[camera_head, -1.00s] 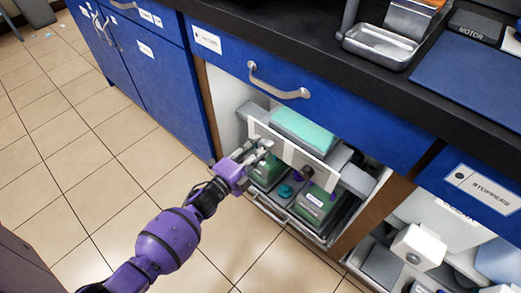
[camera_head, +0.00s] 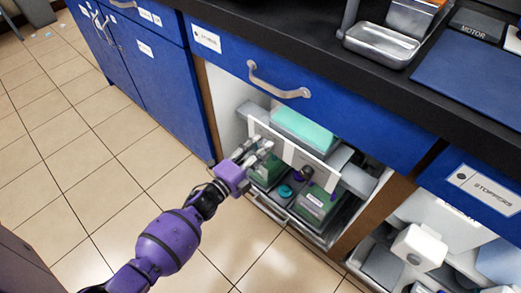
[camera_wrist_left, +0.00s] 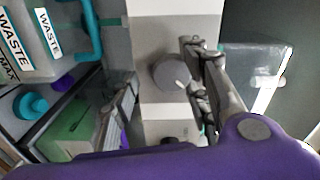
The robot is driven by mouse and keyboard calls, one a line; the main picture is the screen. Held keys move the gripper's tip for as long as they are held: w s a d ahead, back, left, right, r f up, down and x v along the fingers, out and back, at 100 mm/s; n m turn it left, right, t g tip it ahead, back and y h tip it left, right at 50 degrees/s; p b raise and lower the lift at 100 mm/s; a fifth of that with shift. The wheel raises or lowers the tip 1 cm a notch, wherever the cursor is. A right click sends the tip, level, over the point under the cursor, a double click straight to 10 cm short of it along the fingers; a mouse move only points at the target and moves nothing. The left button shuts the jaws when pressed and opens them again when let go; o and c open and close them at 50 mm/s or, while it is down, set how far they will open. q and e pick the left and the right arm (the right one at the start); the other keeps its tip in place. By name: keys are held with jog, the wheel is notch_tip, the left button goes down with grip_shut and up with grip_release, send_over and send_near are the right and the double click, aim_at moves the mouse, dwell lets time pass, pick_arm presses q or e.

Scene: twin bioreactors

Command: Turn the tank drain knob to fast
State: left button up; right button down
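My left gripper (camera_head: 258,152) reaches into the open cabinet bay, in front of a white panel (camera_head: 291,153). Its two fingers show apart, with nothing seen between them. In the left wrist view, a round grey knob (camera_wrist_left: 170,73) with a white pointer line sits on a pale panel, just left of the gripper's fingers (camera_wrist_left: 196,72). I cannot tell whether they touch it. In the head view, a dark round knob (camera_head: 306,172) shows on the panel to the right of the gripper. I cannot read any speed marks. My right gripper is not in view.
A blue drawer (camera_head: 330,105) with a metal handle (camera_head: 278,82) is above the bay. Green boxes (camera_head: 316,203) and a teal cap (camera_head: 285,191) are below the panel. Waste-labelled containers (camera_wrist_left: 50,75) show in the left wrist view.

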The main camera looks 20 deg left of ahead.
pick_arm(q)
jog(key=shift+r, duration=0.15)
jog(key=v, duration=1.2)
dwell(0.4)
